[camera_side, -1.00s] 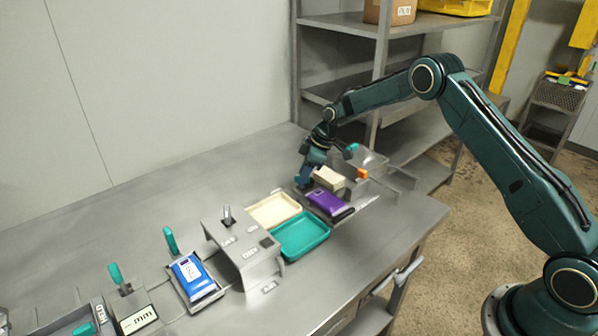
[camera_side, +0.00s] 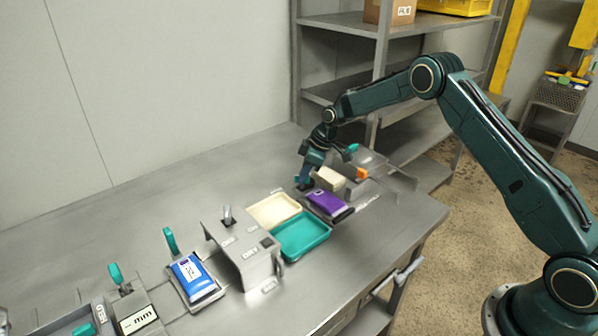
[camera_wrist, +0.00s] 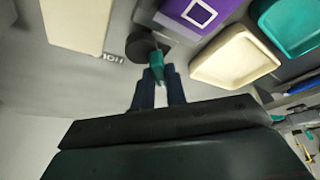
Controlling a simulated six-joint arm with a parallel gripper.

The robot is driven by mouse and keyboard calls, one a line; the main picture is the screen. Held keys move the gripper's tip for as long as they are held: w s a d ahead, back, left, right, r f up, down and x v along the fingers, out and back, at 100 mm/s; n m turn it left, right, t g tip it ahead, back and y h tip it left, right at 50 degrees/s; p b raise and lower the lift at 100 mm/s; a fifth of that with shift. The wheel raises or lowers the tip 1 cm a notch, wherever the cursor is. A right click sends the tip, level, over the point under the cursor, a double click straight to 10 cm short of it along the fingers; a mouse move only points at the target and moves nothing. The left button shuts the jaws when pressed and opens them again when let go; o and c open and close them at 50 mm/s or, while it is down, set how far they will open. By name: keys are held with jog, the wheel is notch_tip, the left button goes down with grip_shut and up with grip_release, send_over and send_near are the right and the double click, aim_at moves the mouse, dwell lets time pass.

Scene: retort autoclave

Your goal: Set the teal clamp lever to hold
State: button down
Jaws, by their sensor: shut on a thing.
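The teal clamp lever (camera_wrist: 157,64) shows in the wrist view as a short teal handle beside a dark round base (camera_wrist: 143,45). My gripper (camera_wrist: 157,78) is shut on it, with one finger on each side. In the side view, my gripper (camera_side: 304,184) is low over the bench, just left of the purple pouch (camera_side: 328,203), and hides the lever there. A small label (camera_wrist: 111,57) lies beside the round base in the wrist view; its text is turned and hard to read.
A cream block (camera_side: 330,178) stands close to my gripper. A cream tray (camera_side: 273,211) and a teal tray (camera_side: 301,236) lie in front. Other teal levers (camera_side: 170,240) and a blue pouch (camera_side: 194,275) are at the lower left. The bench behind the trays is clear.

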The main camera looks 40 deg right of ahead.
jog(key=m+h, duration=0.1)
jog(key=m, duration=0.3)
jog(key=shift+s+a+t, duration=0.1)
jog(key=shift+a+t, duration=0.05)
jog(key=shift+t, duration=0.25)
jog(key=m+h, duration=0.2)
jog(key=m, duration=0.2)
jog(key=shift+a+m, duration=0.1)
jog(key=shift+m, duration=0.2)
jog(key=m+h, duration=0.1)
jog(key=m, duration=0.3)
jog(key=shift+a+m+h, duration=0.1)
jog(key=shift+m+h, duration=0.2)
jog(key=shift+h, duration=0.1)
jog(key=m+g+h, duration=0.1)
jog(key=m, duration=0.3)
jog(key=shift+a, duration=0.1)
jog(key=c, duration=1.4)
grip_release()
jog(key=shift+c, duration=0.2)
